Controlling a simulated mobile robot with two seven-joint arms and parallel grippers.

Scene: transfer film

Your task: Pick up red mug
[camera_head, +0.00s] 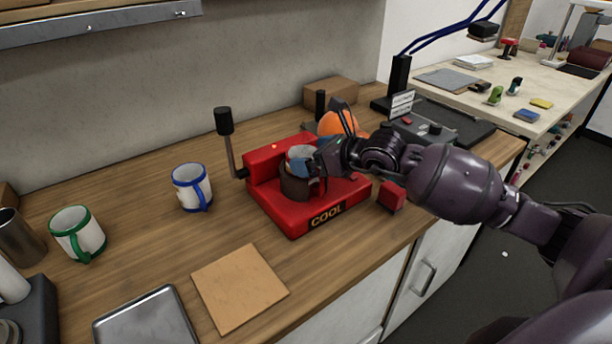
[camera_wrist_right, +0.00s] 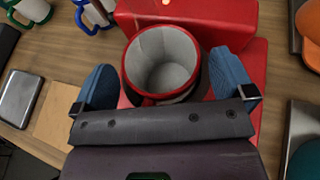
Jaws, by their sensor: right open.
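The red-rimmed mug (camera_wrist_right: 162,62), white inside, stands upright on the red press marked COOL (camera_head: 322,214). In the head view the mug (camera_head: 299,155) shows its pale upper part above a dark brown band, partly hidden by my gripper. My right gripper (camera_head: 312,166) is at the mug. In the right wrist view its blue fingers (camera_wrist_right: 165,82) are spread on either side of the mug, apart from its walls as far as I can tell. My left gripper is not in view.
A blue-rimmed mug (camera_head: 191,187) and a green-rimmed mug (camera_head: 78,233) stand to the left. A cork-coloured square (camera_head: 240,288) and a metal tray (camera_head: 146,320) lie in front. The press's black-knobbed lever (camera_head: 224,121) rises at its left. An orange round object (camera_head: 337,123) is behind.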

